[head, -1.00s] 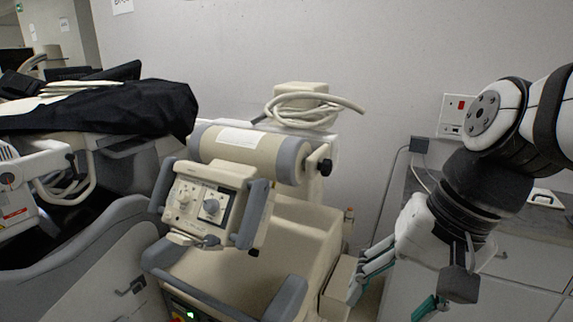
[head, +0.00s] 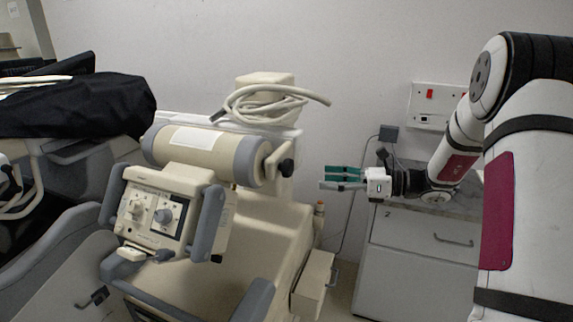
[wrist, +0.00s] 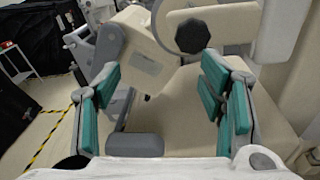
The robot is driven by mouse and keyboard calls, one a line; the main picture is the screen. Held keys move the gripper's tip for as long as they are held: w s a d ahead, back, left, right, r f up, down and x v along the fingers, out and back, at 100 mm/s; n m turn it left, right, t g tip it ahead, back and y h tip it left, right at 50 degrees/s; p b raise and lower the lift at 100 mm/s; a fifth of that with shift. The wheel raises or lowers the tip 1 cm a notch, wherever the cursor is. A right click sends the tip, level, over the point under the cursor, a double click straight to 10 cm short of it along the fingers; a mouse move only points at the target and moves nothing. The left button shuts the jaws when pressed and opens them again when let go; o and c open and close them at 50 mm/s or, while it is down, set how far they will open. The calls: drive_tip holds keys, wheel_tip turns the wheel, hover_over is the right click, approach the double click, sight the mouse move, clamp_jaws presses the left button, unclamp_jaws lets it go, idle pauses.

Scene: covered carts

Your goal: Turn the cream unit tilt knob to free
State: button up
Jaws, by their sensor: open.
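The cream unit (head: 200,158) has a cylindrical head with grey end bands and a control panel with dials below it. A black knob (head: 286,167), which looks like the tilt knob, sticks out from the right end of the cylinder. In the wrist view a dark round knob (wrist: 192,36) shows at the top, ahead of the fingers. My gripper (head: 323,177) is open and empty, with teal finger pads, pointing left. It is to the right of the knob and apart from it. In the wrist view the open gripper (wrist: 160,98) frames cream surface. The knob's markings cannot be read.
A coiled cream cable (head: 262,103) lies on top of the unit. A grey-topped cabinet (head: 415,245) stands at the right, below my arm. A black-covered cart (head: 75,105) is at the left. A striped floor line (wrist: 50,142) shows in the wrist view.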

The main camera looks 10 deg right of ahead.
sight(292, 169)
drive_tip(key=w+d+f+m+t, duration=0.1)
drive_tip(key=w+d+m+t, duration=0.1)
drive_tip(key=w+d, duration=0.1)
drive_tip(key=x, duration=0.4)
drive_tip(key=p+x, duration=0.1)
drive_tip(key=x, duration=0.8)
drive_tip(key=shift+s+a+f+p, duration=0.1)
drive_tip(key=shift+f+p, duration=0.2)
drive_tip(key=shift+p, duration=0.05)
drive_tip(key=c, duration=1.2)
